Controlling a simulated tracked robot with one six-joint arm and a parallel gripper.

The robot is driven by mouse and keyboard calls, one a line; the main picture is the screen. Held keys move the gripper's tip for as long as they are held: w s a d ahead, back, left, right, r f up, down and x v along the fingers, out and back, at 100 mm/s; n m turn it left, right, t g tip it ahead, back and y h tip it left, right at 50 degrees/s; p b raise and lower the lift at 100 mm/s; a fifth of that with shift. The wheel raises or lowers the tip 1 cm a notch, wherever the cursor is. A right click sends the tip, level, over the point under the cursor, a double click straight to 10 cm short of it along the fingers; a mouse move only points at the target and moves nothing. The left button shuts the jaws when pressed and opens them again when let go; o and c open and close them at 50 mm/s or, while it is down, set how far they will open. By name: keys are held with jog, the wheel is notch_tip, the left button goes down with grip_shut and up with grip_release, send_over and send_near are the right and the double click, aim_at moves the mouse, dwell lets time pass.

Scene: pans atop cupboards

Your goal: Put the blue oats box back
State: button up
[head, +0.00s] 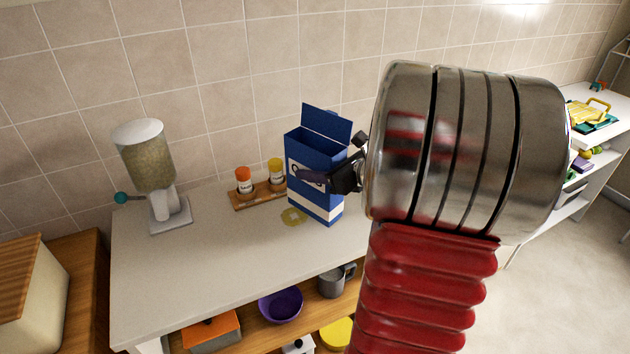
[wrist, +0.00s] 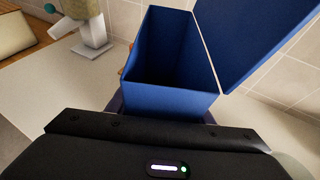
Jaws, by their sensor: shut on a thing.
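The blue oats box (head: 313,175) has a white band low down and its lid flap stands open at the top. It is upright over the white counter (head: 215,270), next to the spice rack; I cannot tell whether its base touches the counter. My gripper (head: 318,177) is shut on the box from the right side, with a dark finger across its front. In the wrist view the open box (wrist: 175,60) is close in front of my gripper, and its inside looks dark and empty as far as I can see.
A wooden rack (head: 258,194) with two jars, orange-capped and yellow-capped, stands left of the box. A yellowish patch (head: 293,216) lies beside its base. A grain dispenser (head: 152,175) stands farther left. A shelf below holds a purple bowl (head: 281,305) and a grey mug (head: 336,281).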

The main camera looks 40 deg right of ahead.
jog(key=shift+f, duration=1.75)
jog(key=o, duration=1.4)
jog(key=shift+f, duration=0.1)
jog(key=v, duration=1.2)
